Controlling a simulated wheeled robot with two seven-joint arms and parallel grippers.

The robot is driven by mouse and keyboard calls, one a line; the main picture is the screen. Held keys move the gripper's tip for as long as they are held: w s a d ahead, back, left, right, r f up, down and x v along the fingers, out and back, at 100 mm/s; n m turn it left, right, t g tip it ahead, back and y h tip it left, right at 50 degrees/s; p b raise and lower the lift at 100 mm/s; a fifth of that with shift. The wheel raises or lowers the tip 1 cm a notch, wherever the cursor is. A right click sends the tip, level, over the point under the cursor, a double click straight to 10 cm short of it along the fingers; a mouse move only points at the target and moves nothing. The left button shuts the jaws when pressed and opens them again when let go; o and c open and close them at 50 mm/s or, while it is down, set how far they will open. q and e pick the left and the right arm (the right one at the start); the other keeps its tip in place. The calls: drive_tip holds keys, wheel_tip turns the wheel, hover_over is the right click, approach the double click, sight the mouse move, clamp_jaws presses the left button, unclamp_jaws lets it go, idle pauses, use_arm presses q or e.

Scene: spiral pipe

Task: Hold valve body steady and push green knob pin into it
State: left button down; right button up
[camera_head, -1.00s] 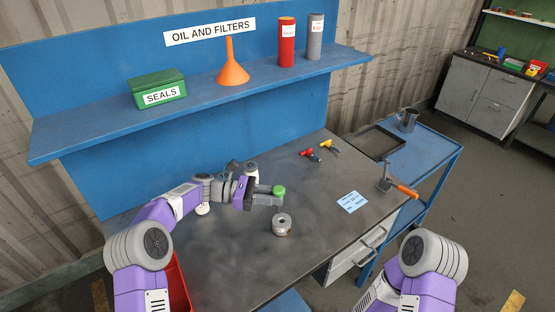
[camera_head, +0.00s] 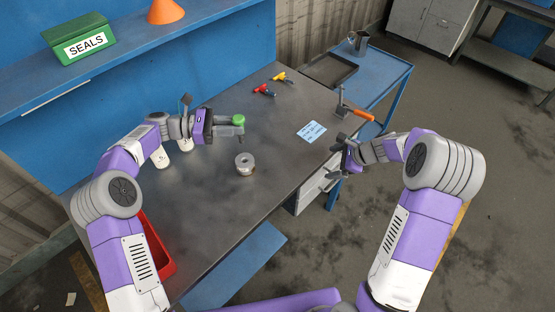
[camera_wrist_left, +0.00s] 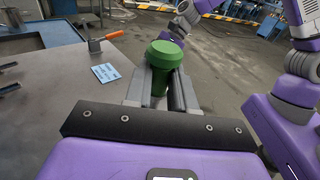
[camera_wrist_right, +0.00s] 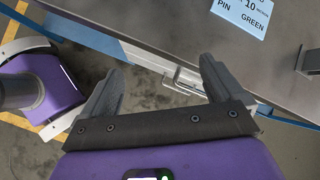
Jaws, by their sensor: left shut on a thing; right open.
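The green knob pin (camera_head: 239,119) is held upright by my left gripper (camera_head: 230,130), above the bench. In the left wrist view the green knob (camera_wrist_left: 164,54) sits between the fingers, and its lower part is hidden there. A short round grey metal piece with a hole in its top, apparently the valve body (camera_head: 245,164), stands on the bench, nearer the front than the knob and apart from both grippers. My right gripper (camera_head: 340,143) is at the bench's right edge. In the right wrist view it is open and empty (camera_wrist_right: 158,75).
A blue card (camera_head: 311,131) lies on the bench (camera_head: 205,235); it reads "PIN GREEN" in the right wrist view (camera_wrist_right: 242,14). A clamp with an orange handle (camera_head: 357,112) stands at the right edge. Red and yellow tools (camera_head: 272,84) lie behind. The bench's front middle is clear.

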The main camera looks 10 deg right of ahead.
sight(245, 163)
drive_tip(key=a+r+y, duration=0.1)
drive_tip(key=a+y, duration=0.1)
drive_tip(key=a, duration=0.4)
drive_tip(key=w+a+r+y, duration=0.1)
drive_tip(key=a+y, duration=0.1)
drive_tip(key=a, duration=0.4)
drive_tip(key=a+r+y, duration=0.1)
drive_tip(key=a+y, duration=0.2)
drive_tip(key=a, duration=0.3)
drive_tip(key=shift+w+a, duration=0.35)
drive_tip(key=shift+a, duration=0.35)
drive_tip(key=x, duration=1.1)
drive_tip(key=shift+a, duration=0.25)
drive_tip(key=c, duration=1.4)
